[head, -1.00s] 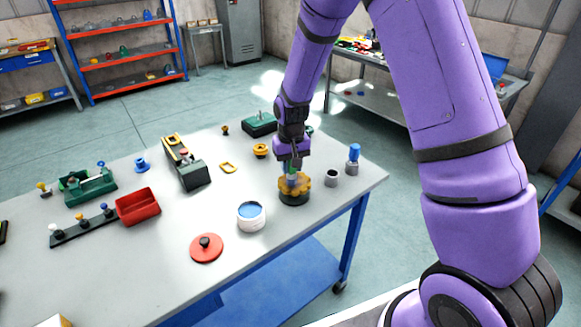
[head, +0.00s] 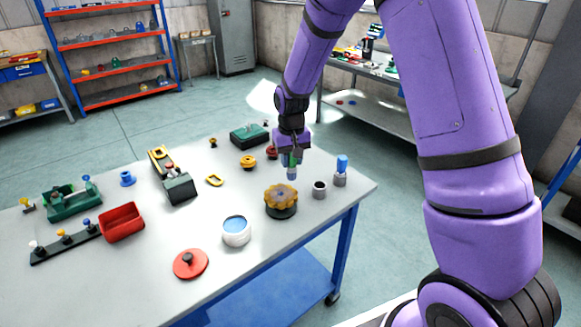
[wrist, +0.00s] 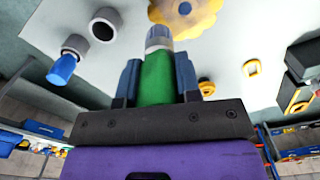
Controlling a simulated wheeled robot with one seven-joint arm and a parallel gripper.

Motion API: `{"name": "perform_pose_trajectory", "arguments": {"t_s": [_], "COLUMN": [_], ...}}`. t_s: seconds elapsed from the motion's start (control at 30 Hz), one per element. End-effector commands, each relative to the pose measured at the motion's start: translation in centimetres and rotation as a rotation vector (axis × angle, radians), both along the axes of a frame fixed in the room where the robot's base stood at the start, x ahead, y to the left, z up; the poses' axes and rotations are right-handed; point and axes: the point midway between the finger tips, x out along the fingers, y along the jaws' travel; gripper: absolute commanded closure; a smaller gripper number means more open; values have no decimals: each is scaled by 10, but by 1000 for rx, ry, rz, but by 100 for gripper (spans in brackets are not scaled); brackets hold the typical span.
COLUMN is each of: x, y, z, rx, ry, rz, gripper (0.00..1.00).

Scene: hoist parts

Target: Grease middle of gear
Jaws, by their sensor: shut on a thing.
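The gear (head: 281,196) is a yellow-brown toothed wheel lying on a dark round base near the table's right end. It also shows at the top of the wrist view (wrist: 185,14), with a bluish-grey patch at its middle. My gripper (head: 291,165) is shut on a green-handled tool with a grey tip, likely the grease brush (wrist: 157,75). The brush points down, above and slightly behind the gear, apart from it. A white tub (head: 236,232) with blue contents stands open left of the gear. Its likely lid, a red disc with a dark knob (head: 190,263), lies in front.
A grey cup (head: 319,190) and a blue-topped grey piece (head: 341,170) stand right of the gear. A red bin (head: 122,222), a green fixture (head: 70,201), a dark green block (head: 249,134) and yellow parts (head: 248,162) stand elsewhere on the table (head: 130,290).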

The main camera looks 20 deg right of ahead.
Motion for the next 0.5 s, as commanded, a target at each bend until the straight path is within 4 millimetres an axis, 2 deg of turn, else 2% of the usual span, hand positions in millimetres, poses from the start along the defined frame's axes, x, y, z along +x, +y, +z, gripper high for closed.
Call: {"name": "perform_pose_trajectory", "arguments": {"t_s": [0.3, 0.5], "x": [2, 1], "y": [-3, -4], "z": [29, 36], "rx": [0, 0], "ry": [-2, 1], "rz": [-1, -1], "gripper": [96, 96]}}
